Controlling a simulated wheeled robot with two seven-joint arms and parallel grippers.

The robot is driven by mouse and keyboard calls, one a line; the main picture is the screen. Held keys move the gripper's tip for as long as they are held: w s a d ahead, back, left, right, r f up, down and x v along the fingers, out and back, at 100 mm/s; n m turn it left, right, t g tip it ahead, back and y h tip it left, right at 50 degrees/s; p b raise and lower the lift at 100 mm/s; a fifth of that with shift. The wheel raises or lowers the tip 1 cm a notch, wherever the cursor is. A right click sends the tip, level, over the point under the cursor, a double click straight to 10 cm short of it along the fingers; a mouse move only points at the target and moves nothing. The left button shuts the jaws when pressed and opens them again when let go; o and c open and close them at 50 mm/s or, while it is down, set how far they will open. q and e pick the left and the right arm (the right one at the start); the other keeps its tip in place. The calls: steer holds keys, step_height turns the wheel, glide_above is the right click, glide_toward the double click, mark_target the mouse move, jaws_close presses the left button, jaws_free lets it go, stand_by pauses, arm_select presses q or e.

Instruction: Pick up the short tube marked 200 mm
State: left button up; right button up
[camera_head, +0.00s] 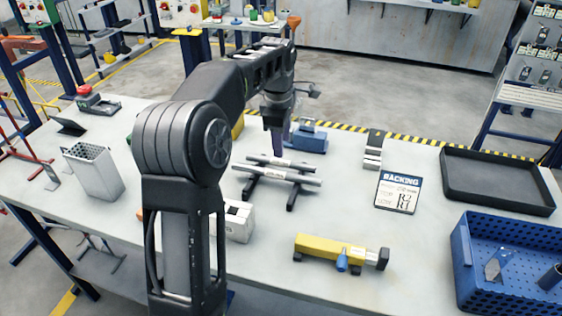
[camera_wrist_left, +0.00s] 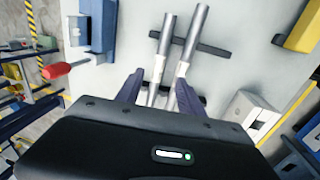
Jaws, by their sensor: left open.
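Two grey metal tubes lie side by side on black rests in the head view: a rear tube (camera_head: 300,166) that looks shorter and a front tube (camera_head: 250,170) that looks longer. Each has a white label, too small to read. My left gripper (camera_head: 277,152) points down over the tubes from behind. In the left wrist view my left gripper (camera_wrist_left: 158,94) is open, with one dark finger on each side of the tube pair. The left tube (camera_wrist_left: 163,42) and right tube (camera_wrist_left: 191,40) run up between the fingers, not visibly gripped. My right gripper is not in view.
A yellow fixture (camera_head: 325,248) with a blue knob stands in front of the tubes. A racking card (camera_head: 398,191), a black tray (camera_head: 497,204) and a blue crate (camera_head: 464,262) are to the right. A grey perforated bin (camera_head: 95,172) stands left. Table between tubes and card is clear.

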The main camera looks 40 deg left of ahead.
mark_target(282, 161)
arm_select(q)
steer(key=shift+w+f, duration=0.15)
steer(key=shift+f, duration=0.85)
steer(key=shift+w+a+f+p, duration=0.1)
steer(key=shift+w+f+p, duration=0.1)
steer(key=shift+f, duration=0.65)
steer(key=shift+w+a+f+p, duration=0.1)
steer(key=shift+f+p, duration=0.05)
steer(key=shift+f, duration=0.75)
steer(key=shift+w+a+f+p, duration=0.1)
steer(key=shift+w+f+p, duration=0.1)
steer(key=shift+f, duration=0.65)
steer(key=shift+c, duration=0.2)
jaws_close()
